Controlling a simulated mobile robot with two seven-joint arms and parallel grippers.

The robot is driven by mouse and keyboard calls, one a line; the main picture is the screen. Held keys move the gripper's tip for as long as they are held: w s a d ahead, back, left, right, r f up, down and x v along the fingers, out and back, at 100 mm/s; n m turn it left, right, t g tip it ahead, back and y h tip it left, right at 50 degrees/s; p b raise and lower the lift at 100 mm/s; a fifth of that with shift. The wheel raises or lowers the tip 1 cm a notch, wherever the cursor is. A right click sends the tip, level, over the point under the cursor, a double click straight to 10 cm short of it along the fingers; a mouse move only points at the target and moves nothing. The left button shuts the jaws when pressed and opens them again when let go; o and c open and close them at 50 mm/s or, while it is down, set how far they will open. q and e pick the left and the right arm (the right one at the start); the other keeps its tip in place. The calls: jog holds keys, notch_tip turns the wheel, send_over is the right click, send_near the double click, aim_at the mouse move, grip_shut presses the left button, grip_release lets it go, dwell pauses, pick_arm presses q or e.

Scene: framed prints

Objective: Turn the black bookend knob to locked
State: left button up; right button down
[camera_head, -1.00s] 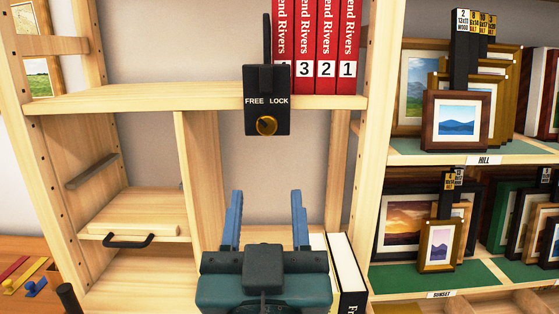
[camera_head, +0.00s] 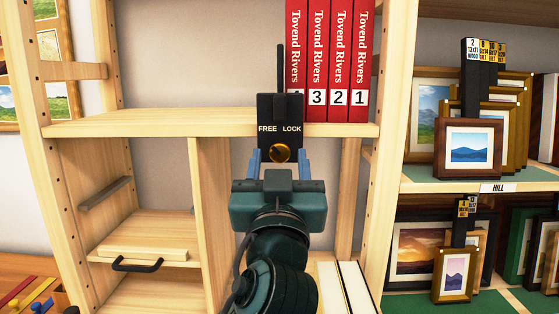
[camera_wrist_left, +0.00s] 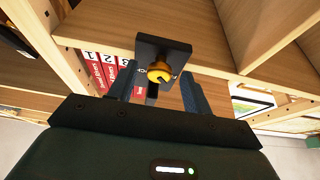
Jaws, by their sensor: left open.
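The black bookend (camera_head: 280,110) hangs at the front edge of the upper shelf, left of the red books. Its face reads FREE on the left and LOCK on the right. Its round brass knob (camera_head: 280,153) sits below the words; it also shows in the left wrist view (camera_wrist_left: 160,73), with a dark mark whose direction I cannot tell surely. My left gripper (camera_head: 278,160) is open, its blue fingers apart on either side of the knob. In the left wrist view the fingers (camera_wrist_left: 155,80) also flank the knob, with gaps visible. My right gripper is not in view.
Several red books (camera_head: 330,60) stand on the wooden shelf (camera_head: 170,122) right of the bookend. A drawer with a black handle (camera_head: 138,265) is at the lower left. Framed prints (camera_head: 469,147) fill the right-hand shelves. The upper shelf's left part is clear.

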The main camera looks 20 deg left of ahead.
pick_arm(q)
jog(key=shift+c, duration=0.3)
jog(key=c, duration=0.9)
